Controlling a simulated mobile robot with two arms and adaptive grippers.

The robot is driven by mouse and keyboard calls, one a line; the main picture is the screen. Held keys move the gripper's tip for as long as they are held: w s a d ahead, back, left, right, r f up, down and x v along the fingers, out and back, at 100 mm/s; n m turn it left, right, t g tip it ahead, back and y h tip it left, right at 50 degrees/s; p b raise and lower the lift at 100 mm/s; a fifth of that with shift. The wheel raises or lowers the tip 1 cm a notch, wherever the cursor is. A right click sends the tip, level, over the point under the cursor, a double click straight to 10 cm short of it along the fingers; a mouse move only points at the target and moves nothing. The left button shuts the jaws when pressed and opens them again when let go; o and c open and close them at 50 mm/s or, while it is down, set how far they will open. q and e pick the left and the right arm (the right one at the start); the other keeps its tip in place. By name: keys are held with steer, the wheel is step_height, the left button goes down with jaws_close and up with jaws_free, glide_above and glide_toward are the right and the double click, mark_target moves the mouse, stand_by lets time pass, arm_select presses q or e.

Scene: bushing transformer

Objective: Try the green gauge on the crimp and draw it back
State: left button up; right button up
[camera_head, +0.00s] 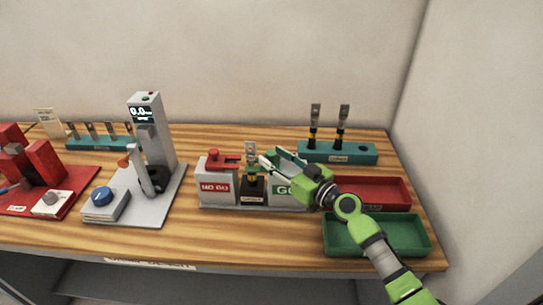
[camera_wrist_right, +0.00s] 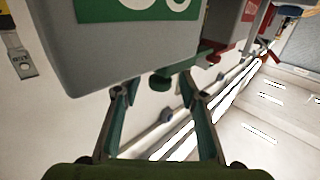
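The gauge stand has a crimped terminal (camera_head: 252,163) upright in a dark holder (camera_head: 252,190) in its middle. On its right is the grey GO block with a green label (camera_head: 284,190), partly hidden behind my right gripper. My right gripper (camera_head: 277,158) is over this block, fingers spread and pointing towards the terminal. In the right wrist view, the green gauge's knob (camera_wrist_right: 160,81) shows between and beyond the open fingertips (camera_wrist_right: 158,88), with no visible grip on it. My left gripper is out of view.
The NO GO block (camera_head: 214,188) with its red gauge (camera_head: 224,160) stands left of the terminal. A teal rack (camera_head: 350,156) holds two terminals behind. Red (camera_head: 385,192) and green (camera_head: 375,250) trays lie right, under my right arm. A grey tester (camera_head: 150,135) stands left.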

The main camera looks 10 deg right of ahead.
steer(key=v, duration=1)
steer(key=shift+s, duration=0.3)
steer(key=shift+r, duration=0.1)
